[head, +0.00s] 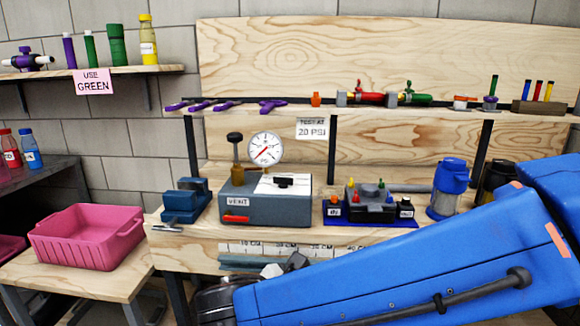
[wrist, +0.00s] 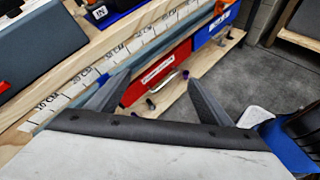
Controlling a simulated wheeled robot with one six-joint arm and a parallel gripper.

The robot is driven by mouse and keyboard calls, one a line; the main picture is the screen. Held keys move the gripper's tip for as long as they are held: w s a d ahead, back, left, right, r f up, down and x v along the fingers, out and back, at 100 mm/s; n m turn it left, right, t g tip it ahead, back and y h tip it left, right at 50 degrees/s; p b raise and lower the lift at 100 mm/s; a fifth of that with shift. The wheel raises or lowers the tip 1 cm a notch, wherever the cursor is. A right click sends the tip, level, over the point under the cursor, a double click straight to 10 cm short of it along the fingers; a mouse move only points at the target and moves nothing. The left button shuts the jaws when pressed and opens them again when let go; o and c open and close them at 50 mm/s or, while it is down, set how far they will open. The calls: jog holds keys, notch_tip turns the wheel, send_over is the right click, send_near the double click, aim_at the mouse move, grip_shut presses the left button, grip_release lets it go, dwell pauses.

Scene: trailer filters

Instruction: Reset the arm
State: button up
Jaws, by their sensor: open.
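My gripper shows in the wrist view (wrist: 150,92), its two dark fingers spread apart with nothing between them. Beyond the fingers are the workbench's front edge with its ruler strip and a red box (wrist: 157,75) lower down. In the head view my blue arm reaches in from the right across the lower part of the picture. My gripper's end (head: 285,268) is low in front of the workbench, partly hidden by the arm.
A grey test box (head: 265,199) with a gauge stands on the workbench (head: 205,238). A blue vise (head: 185,200), a blue tray of fittings (head: 370,220) and a blue canister (head: 449,188) stand beside it. A pink bin (head: 88,236) sits on the left table.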

jog(key=s+d+f+m+g+y, duration=0.2)
jog(key=s+d+m+y, duration=0.1)
jog(key=d+m, duration=0.8)
jog(key=s+d+f+m+g+y, duration=0.2)
jog(key=s+d+m+y, duration=0.2)
jog(key=d+m, duration=0.7)
jog(key=shift+s+d+m+g+y, duration=0.25)
jog(key=shift+s+m, duration=0.35)
jog(key=shift+m, duration=0.3)
